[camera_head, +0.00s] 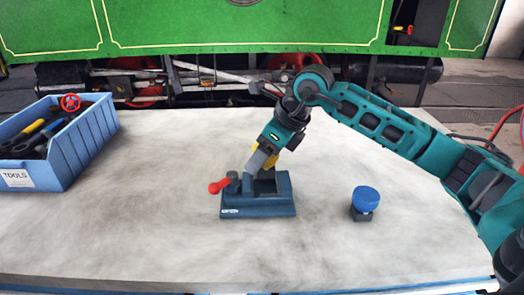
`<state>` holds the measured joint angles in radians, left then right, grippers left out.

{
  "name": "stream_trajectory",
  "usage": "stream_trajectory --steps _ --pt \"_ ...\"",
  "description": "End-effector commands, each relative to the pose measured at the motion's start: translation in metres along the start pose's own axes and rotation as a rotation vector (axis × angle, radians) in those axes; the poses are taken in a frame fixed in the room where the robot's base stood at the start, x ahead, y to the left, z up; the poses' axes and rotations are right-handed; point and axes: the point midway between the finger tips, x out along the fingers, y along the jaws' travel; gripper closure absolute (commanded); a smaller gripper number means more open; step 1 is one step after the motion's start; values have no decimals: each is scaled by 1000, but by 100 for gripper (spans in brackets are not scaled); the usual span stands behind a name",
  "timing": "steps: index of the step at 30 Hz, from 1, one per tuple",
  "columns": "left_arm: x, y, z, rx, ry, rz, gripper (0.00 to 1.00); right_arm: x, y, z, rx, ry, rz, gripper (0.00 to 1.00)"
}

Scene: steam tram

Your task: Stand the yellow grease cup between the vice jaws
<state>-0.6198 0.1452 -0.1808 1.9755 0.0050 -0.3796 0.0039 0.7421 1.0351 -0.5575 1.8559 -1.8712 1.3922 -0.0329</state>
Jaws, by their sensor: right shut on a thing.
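The dark blue vice (258,205) stands near the middle of the table, with a red handle (218,187) at its left. My right gripper (262,163) reaches down from the upper right, right above the vice jaws. It is shut on the yellow grease cup (271,150), of which only a small yellow part shows beside the fingers. The cup's lower part is hidden by the gripper and the vice, so I cannot tell whether it touches the jaws. My left gripper is not in view.
A blue-capped object with a dark base (365,200) stands to the right of the vice. A blue tools bin (85,145) with several tools sits at the table's left edge. The pale tabletop (150,225) is clear between them. A green tram (240,28) stands behind.

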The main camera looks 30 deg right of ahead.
Motion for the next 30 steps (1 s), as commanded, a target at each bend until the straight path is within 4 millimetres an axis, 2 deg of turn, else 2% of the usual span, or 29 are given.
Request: stream_trajectory --steps 7,30 --pt "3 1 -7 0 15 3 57 3 0 -1 0 -5 -2 81" --pt "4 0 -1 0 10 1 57 5 0 -2 0 -5 -2 81"
